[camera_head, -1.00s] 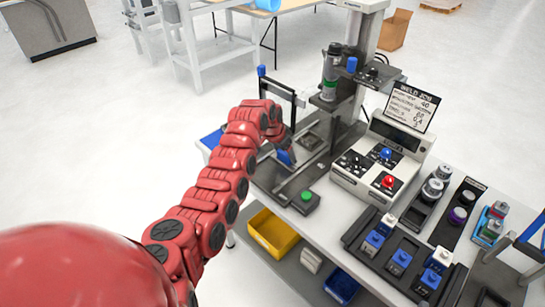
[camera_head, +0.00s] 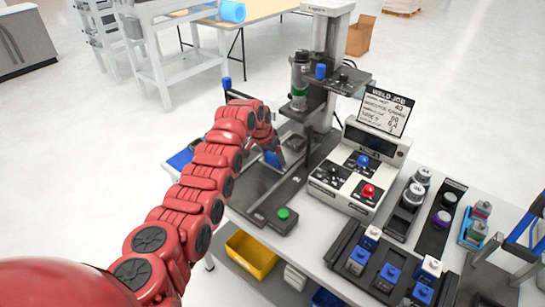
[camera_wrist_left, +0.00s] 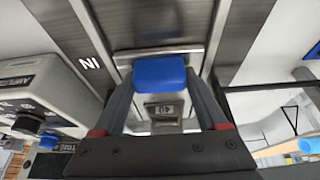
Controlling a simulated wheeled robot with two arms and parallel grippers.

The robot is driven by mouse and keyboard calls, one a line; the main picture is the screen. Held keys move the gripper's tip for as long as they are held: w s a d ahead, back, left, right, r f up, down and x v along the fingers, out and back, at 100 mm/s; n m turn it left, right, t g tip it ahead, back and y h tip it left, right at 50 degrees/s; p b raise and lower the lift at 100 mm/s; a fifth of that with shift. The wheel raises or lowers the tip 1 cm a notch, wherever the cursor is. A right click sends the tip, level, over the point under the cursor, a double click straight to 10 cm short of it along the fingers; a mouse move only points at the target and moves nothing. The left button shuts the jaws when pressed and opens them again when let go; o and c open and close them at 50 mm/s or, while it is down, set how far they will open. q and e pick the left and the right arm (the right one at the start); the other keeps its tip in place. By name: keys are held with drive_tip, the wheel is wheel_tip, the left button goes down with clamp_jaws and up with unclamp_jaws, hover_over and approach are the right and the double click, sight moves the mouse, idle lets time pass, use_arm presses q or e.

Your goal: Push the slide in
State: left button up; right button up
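The slide's blue handle (camera_wrist_left: 160,73) is between the two fingers of my left gripper (camera_wrist_left: 160,85) in the left wrist view. The fingers appear to touch both its sides, so the gripper looks shut on it. The metal slide (camera_wrist_left: 158,108) lies between dark plates, one marked "IN". In the head view my left gripper (camera_head: 268,148) is low over the weld fixture (camera_head: 284,190), with the blue handle (camera_head: 272,158) at its fingers. My red arm hides part of the fixture. My right gripper is not in view.
A green button (camera_head: 284,214) sits at the fixture's front end. A control box (camera_head: 352,180) with blue and red knobs stands to the right. A post holds a torch (camera_head: 299,80) above. Racks of parts (camera_head: 385,265) lie at front right. A yellow bin (camera_head: 251,255) is below the table.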

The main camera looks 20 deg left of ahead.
use_arm(q)
drive_tip(key=o, duration=0.4)
drive_tip(key=shift+w+d, duration=0.1)
drive_tip(key=shift+w, duration=0.2)
drive_tip(key=shift+c, duration=0.2)
drive_tip(key=shift+s+r, duration=0.1)
drive_tip(key=shift+s+r+p, duration=0.2)
drive_tip(key=shift+r+p, duration=0.1)
drive_tip(key=shift+r, duration=0.25)
drive_tip(key=p+v, duration=0.7)
drive_tip(key=v, duration=0.9)
